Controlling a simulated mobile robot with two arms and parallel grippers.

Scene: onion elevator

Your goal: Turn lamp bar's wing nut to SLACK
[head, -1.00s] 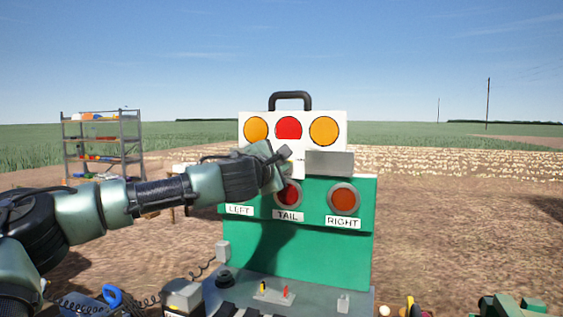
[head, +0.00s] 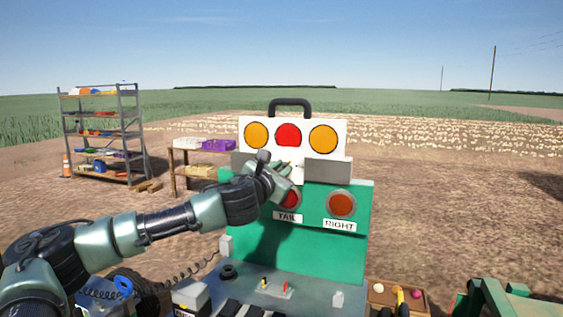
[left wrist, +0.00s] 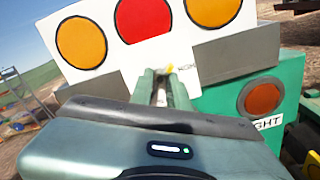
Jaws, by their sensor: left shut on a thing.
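The lamp bar (head: 318,126) is a white panel with two amber lamps and a red one, under a black handle. It stands on a green test stand (head: 350,235). My left gripper (head: 284,171) is shut at the lower middle of the bar. In the left wrist view, its narrow fingers (left wrist: 163,88) come together at a small yellow piece (left wrist: 169,69), beside partly hidden lettering. The wing nut is mostly hidden by the fingers, and its setting cannot be read. My right gripper is not in view.
Grey blocks flank the bar's lower edge, the right one (head: 328,170) clearly visible. Below are TAIL and RIGHT lamps (head: 341,205). A grey bench with small switches (head: 275,288) is in front. A shelf rack (head: 103,135) and table (head: 192,165) stand behind left.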

